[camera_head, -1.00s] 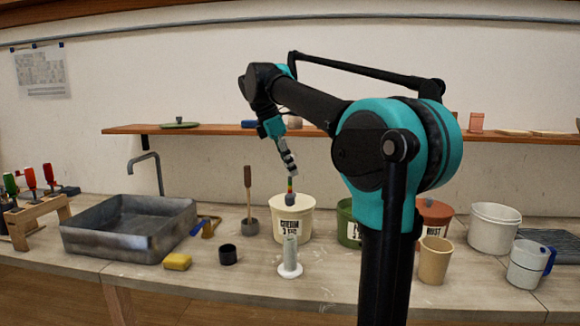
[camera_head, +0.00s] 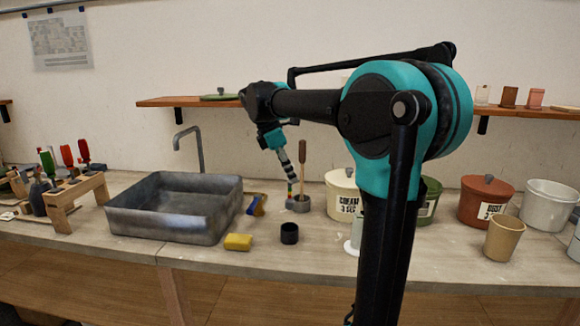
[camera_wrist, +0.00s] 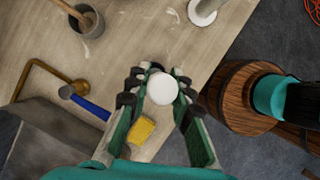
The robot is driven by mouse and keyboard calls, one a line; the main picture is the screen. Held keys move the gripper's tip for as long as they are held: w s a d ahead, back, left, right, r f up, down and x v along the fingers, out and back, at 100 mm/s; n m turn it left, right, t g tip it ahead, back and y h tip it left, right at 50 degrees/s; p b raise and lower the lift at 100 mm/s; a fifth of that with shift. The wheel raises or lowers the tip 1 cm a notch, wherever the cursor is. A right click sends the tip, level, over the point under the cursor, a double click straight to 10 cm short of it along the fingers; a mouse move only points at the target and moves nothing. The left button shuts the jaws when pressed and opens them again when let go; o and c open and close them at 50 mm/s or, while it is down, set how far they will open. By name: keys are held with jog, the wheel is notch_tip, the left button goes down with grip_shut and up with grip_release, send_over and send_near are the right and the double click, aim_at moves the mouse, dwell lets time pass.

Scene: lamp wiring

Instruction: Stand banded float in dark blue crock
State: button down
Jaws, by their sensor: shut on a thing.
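My gripper (camera_head: 288,178) hangs above the bench, near the grey pot with the wooden stick in the head view, and is shut on the banded float (camera_head: 290,189). Coloured bands show below the fingers there. In the wrist view the float's white round end (camera_wrist: 161,89) sits between the fingers of my gripper (camera_wrist: 160,92). A small, very dark cup (camera_head: 289,234), which looks like the dark blue crock, stands upright on the bench in front of the gripper. In the wrist view a dark patch shows just behind the float, largely hidden; I cannot tell whether it is the crock.
A yellow sponge (camera_head: 238,242) lies left of the dark cup. A metal sink (camera_head: 170,225) stands further left. The grey pot (camera_head: 299,204) is behind the cup. A cream lidded tub (camera_head: 343,193) and white stand (camera_head: 353,247) are to the right. The bench front is clear.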

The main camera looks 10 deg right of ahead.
aim_at(287, 200)
jog(key=shift+a, duration=0.1)
jog(key=shift+f, duration=2.9)
jog(key=shift+f, duration=2.85)
jog(key=c, duration=1.3)
grip_release()
